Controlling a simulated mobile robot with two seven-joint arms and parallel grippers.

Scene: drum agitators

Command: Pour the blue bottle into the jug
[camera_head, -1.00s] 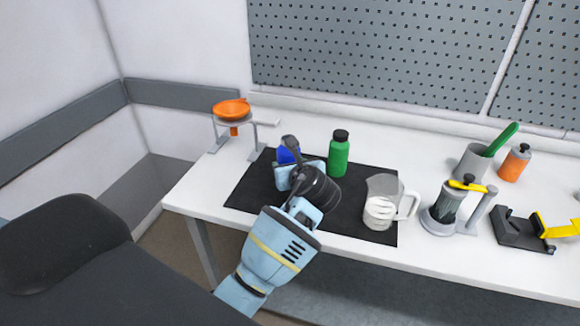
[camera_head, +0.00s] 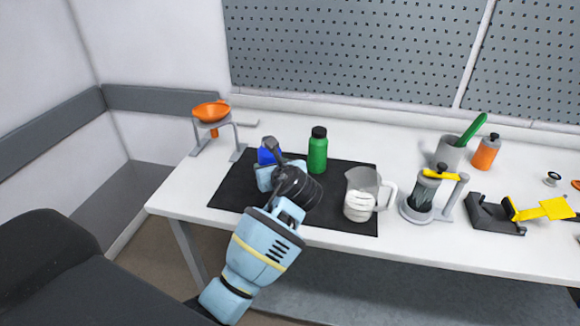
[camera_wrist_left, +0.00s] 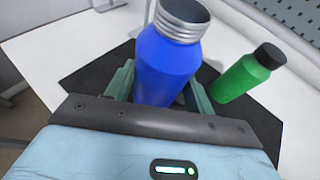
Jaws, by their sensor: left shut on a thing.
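The blue bottle (camera_wrist_left: 167,66) has an open, threaded silver neck and stands between the fingers of my left gripper (camera_wrist_left: 160,92), which is shut on it. In the head view the blue bottle (camera_head: 268,153) is mostly hidden behind my left gripper (camera_head: 268,170) and wrist. My right gripper is not in view.
A green bottle (camera_head: 318,150) with a black cap stands close to the right of the blue bottle. The black mat (camera_head: 232,195) lies on the white table. An orange funnel (camera_head: 211,111) on a stand is at left; a press-like device (camera_head: 421,195) is right of the jug.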

